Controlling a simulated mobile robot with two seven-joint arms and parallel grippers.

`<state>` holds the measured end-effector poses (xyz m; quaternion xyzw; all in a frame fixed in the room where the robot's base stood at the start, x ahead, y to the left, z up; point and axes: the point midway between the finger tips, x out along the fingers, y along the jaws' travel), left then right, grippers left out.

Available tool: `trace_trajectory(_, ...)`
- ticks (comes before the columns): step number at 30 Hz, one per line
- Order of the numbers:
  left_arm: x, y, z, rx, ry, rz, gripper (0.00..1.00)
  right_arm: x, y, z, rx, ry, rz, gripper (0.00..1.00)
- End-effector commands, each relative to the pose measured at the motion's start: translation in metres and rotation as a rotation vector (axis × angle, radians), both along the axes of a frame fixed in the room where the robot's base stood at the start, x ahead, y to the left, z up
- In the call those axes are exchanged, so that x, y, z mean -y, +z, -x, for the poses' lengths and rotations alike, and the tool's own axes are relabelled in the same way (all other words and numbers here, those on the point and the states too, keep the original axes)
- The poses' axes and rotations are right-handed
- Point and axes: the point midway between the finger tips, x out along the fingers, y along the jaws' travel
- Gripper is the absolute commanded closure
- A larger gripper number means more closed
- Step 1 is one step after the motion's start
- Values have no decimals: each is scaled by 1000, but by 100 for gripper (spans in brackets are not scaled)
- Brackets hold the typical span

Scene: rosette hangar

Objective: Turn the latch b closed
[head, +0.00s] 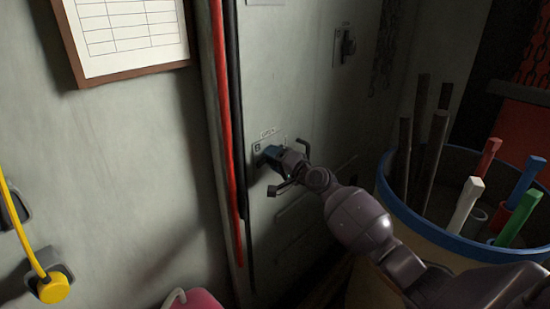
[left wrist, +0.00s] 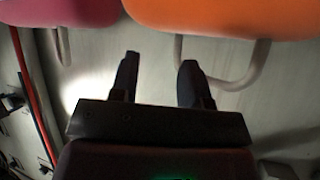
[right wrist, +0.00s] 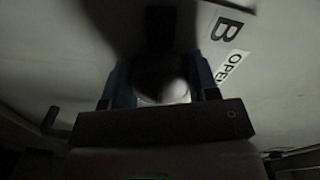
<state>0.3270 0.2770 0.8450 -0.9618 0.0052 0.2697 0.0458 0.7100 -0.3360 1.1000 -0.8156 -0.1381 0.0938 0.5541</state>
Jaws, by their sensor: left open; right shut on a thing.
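Latch b is on the grey wall panel, marked by a plate with a "B" and an "OPEN" label (head: 267,133). The "OPEN" label also shows in the right wrist view (right wrist: 232,66). My right gripper (head: 273,156) is at the plate, its blue fingers shut on the latch. In the right wrist view a pale rounded part (right wrist: 175,92) shows between the fingers. The gripper hides most of the latch, so its exact angle cannot be told. My left gripper (left wrist: 158,80) is open and empty, away from the latch; it is out of the head view.
A similar latch (head: 348,45) sits higher on the panel. Red and black pipes (head: 222,110) run down just left of latch b. A blue-rimmed bin (head: 391,190) with rods stands at right. Orange (left wrist: 215,18) and pink (left wrist: 75,10) objects are near my left gripper.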

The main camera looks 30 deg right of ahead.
Motion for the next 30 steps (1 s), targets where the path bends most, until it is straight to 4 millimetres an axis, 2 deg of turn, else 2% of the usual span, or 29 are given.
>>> trace_trajectory(12,-1,2,4,-8,2,0,57,0,0,0,-59,1,-167,69)
trace_trajectory(28,-1,3,3,-7,1,-1,57,0,0,0,-66,0,-189,69)
trace_trajectory(29,-1,3,2,-7,1,0,57,0,0,0,-66,0,-189,43)
trace_trajectory(30,-1,3,3,-7,1,0,57,0,0,0,-66,0,-188,37)
